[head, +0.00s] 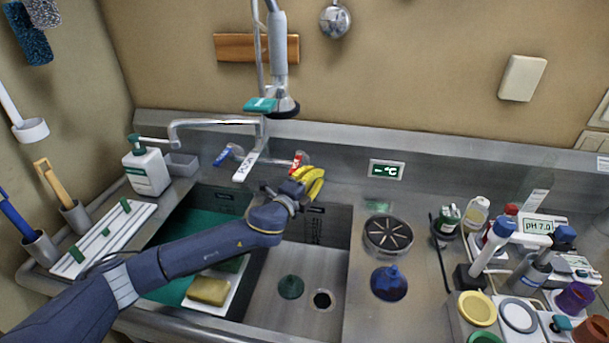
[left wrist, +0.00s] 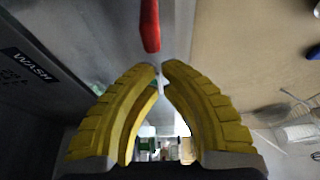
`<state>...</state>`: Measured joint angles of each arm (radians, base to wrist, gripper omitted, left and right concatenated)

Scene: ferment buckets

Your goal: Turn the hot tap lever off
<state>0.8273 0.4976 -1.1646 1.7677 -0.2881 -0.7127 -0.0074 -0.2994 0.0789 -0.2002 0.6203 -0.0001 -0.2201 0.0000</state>
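The hot tap lever (head: 296,163) is red and sits on the right of the tap, just behind my left gripper (head: 316,180) in the head view. In the left wrist view the red lever (left wrist: 150,25) shows just beyond the fingertips, a little left of centre. My left gripper's yellow fingers (left wrist: 161,68) have their tips nearly together, with only a thin gap and nothing held. The lever looks apart from the tips, though I cannot tell the exact distance. The blue cold lever (head: 224,155) is on the left of the tap. My right gripper is out of view.
The spout (head: 205,123) points left over the sink. The sprayer (head: 279,60) hangs above the tap. A sponge (head: 207,291) lies in the sink below my arm. Bottles and jars crowd the right counter. A soap bottle (head: 147,173) stands at the left.

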